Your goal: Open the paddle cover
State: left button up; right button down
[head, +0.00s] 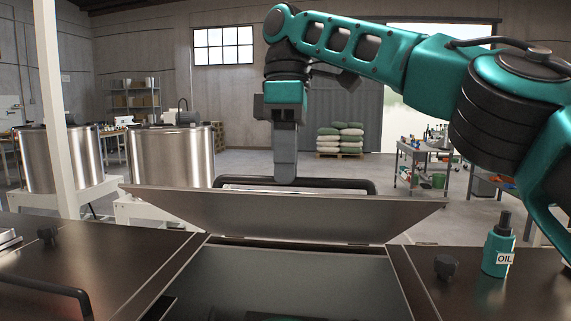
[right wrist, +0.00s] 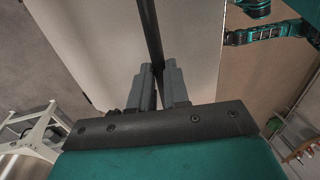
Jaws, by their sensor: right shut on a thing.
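The paddle cover (head: 290,217) is a grey metal lid. It stands raised and tilted above a rectangular opening (head: 295,285) in the dark machine top. A black bar handle (head: 345,185) runs along its far, upper edge. My right gripper (head: 285,178) comes down from above and is shut on this handle, left of its middle. In the right wrist view, the fingers (right wrist: 158,85) close around the black bar (right wrist: 150,35), with the pale cover (right wrist: 95,45) beside it. The inside of the opening shows only in part. My left gripper is not in view.
Two steel tanks (head: 172,160) stand behind on the left.

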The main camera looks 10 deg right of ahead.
jog(key=shift+w+d+f, duration=0.15)
jog(key=shift+w+f, duration=0.05)
jog(key=shift+f, duration=0.05)
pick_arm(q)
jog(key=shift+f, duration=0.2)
pick_arm(e)
jog(key=c, duration=1.1)
grip_release()
jog(key=shift+w, duration=0.25)
jog(key=shift+s+r, duration=0.1)
jog(key=shift+s, duration=0.05)
